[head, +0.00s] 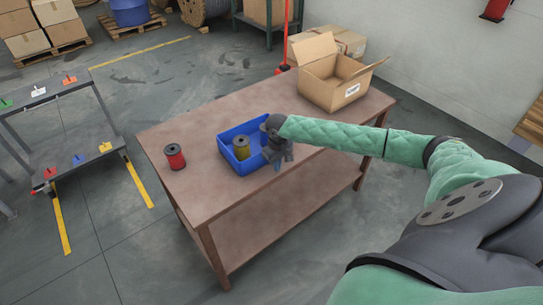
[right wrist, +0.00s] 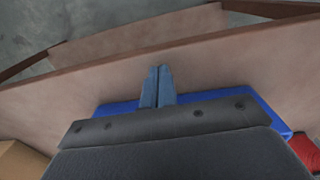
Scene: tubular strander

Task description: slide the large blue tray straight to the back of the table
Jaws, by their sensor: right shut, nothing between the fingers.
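The large blue tray (head: 228,158) lies on the brown table (head: 200,193), near the middle of its top. My left gripper is not in view.
A red spool (head: 175,156) stands on the table left of the tray. An open cardboard box (head: 335,88) stands at the table's far right end. The tabletop is clear between tray and box. A grey rack (head: 75,160) stands apart at left.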

